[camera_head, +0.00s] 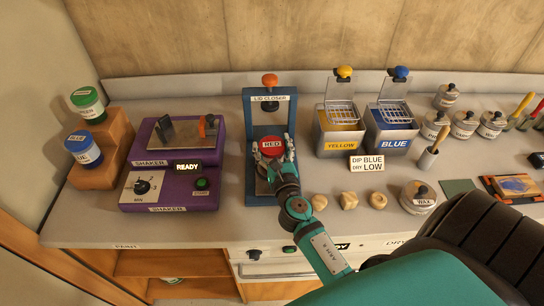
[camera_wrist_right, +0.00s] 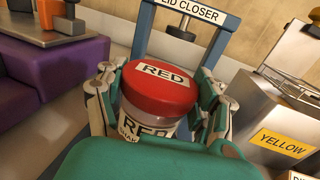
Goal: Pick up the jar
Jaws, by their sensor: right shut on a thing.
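The jar (camera_head: 272,147) has a red lid marked RED and stands in the blue lid closer frame (camera_head: 249,150). In the right wrist view the red lid (camera_wrist_right: 158,88) and part of a labelled clear body show. My right gripper (camera_head: 273,158) is shut on the jar, with one finger on each side of it. In the wrist view the fingers (camera_wrist_right: 158,105) touch or nearly touch its sides. The jar's base is hidden by the gripper, so I cannot tell whether it rests on the closer's plate. My left gripper is not in view.
A purple shaker (camera_head: 177,170) stands to the left, beside a wooden stepped stand (camera_head: 115,150) with green-lidded and blue-lidded jars. Yellow (camera_head: 340,143) and blue (camera_head: 391,140) dip tanks stand to the right. Small wooden pieces (camera_head: 348,201) and a wax tin (camera_head: 418,197) lie near the front edge.

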